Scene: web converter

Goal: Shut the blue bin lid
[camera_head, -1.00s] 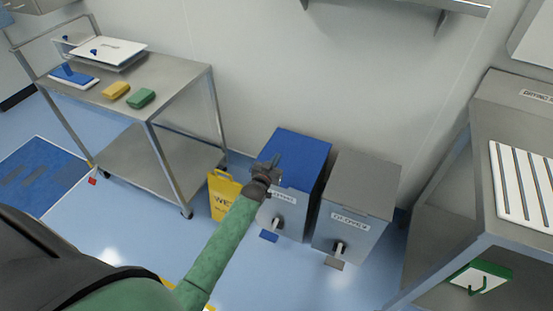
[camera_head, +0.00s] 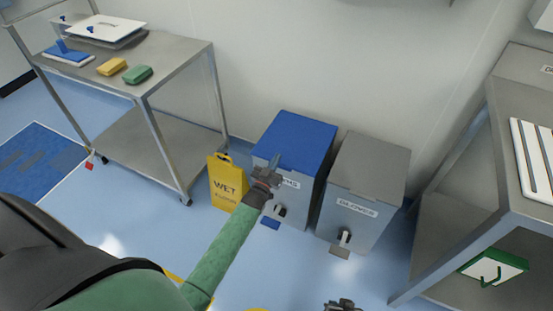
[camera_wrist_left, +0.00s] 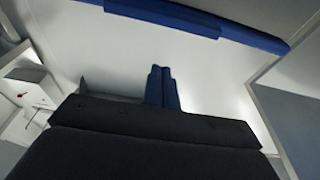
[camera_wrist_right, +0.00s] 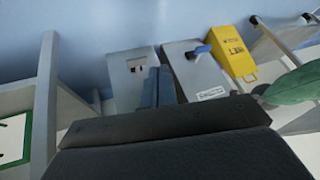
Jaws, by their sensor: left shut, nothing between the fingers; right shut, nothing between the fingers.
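The blue bin lid (camera_head: 297,138) lies flat or nearly flat on the grey blue-lidded bin (camera_head: 304,205) in the head view. I cannot tell whether a small gap remains under it. My left gripper (camera_head: 274,164) is shut and empty at the lid's front left edge; contact is unclear. In the left wrist view its shut fingers (camera_wrist_left: 162,72) point along a pale surface, with a blue edge (camera_wrist_left: 165,14) beyond. My right gripper (camera_head: 343,304) is shut and empty, low in the head view. The right wrist view shows its fingers (camera_wrist_right: 158,72) and the bin's blue pedal (camera_wrist_right: 198,52).
A grey-lidded bin (camera_head: 368,165) stands close to the right of the blue-lidded one. A yellow wet floor sign (camera_head: 227,182) stands left. A steel trolley (camera_head: 170,62) is at left, a steel unit (camera_head: 450,205) at right. Floor in front of the bins is clear.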

